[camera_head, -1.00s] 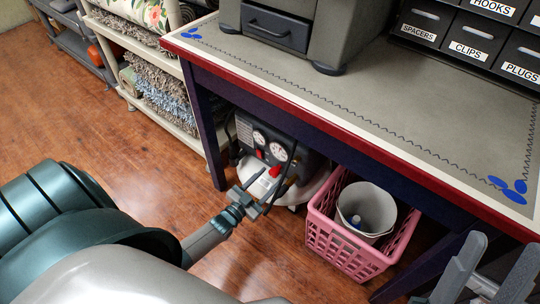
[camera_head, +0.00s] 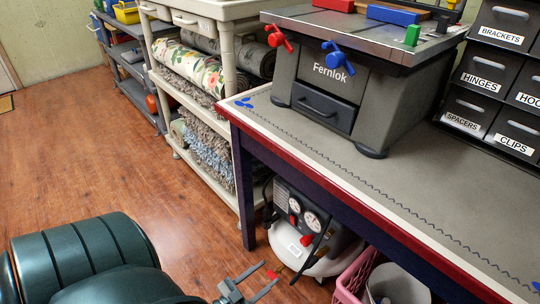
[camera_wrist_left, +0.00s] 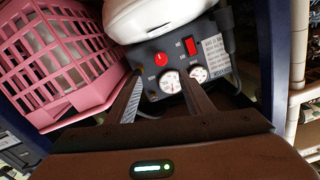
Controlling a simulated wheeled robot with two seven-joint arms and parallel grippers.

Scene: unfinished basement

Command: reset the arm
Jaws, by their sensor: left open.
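My left gripper (camera_head: 267,275) is at the bottom centre of the head view, low beside the bench, with its two fingers apart. In the left wrist view my left gripper (camera_wrist_left: 164,85) is open and nothing is between its fingers. It faces the dark panel of an air compressor (camera_wrist_left: 178,58) with gauges and red knobs. The compressor (camera_head: 315,262) stands on the floor under the bench in the head view, just past the fingers. I cannot tell whether they touch it. My right gripper is out of view.
A workbench (camera_head: 340,165) with a red edge carries a grey Fernlok machine (camera_head: 330,75) and labelled drawers (camera_head: 500,85). A pink basket (camera_head: 357,275) is under the bench. A cream shelf (camera_head: 190,88) holds rugs. The wooden floor (camera_head: 90,150) at left is clear.

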